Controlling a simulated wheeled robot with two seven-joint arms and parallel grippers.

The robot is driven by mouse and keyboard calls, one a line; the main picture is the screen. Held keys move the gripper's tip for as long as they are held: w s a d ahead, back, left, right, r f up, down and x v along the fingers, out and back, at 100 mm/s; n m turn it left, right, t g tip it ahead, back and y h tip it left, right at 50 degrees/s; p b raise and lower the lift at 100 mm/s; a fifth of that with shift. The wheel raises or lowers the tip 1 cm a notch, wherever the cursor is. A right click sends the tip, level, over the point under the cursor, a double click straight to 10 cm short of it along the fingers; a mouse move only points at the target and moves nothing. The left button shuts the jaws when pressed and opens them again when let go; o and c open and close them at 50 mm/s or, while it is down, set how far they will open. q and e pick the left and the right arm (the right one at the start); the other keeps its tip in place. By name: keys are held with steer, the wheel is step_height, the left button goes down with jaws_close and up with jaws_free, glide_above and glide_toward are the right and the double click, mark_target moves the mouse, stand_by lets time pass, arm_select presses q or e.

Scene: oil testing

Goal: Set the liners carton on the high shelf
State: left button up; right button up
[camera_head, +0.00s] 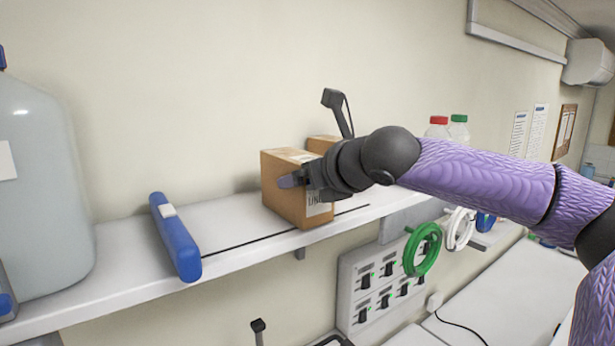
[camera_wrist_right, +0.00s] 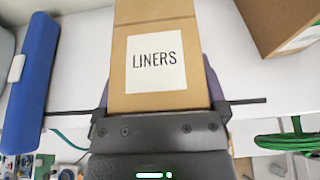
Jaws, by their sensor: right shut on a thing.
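The liners carton (camera_head: 283,200) is a brown cardboard box with a white label, upright at the high shelf (camera_head: 232,252). Its LINERS label faces the camera in the right wrist view (camera_wrist_right: 155,62). My right gripper (camera_head: 292,181) is shut on the carton, with one finger on each side in the wrist view. The carton's lower front is near the shelf's front edge and covers part of a dark line on the shelf. I cannot tell whether its base touches the shelf. My left gripper is out of view.
A second brown carton (camera_wrist_right: 283,22) stands just behind and to the right. Bottles with red and green caps (camera_head: 438,128) stand farther right. Green hose (camera_head: 422,250) hangs below.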

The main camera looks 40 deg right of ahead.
steer(key=o, duration=1)
steer(key=shift+w+f, duration=0.1)
steer(key=shift+s+r+b, duration=0.3)
steer(key=shift+s, duration=0.15)
steer(key=b+v, duration=0.5)
steer(key=v, duration=0.6)
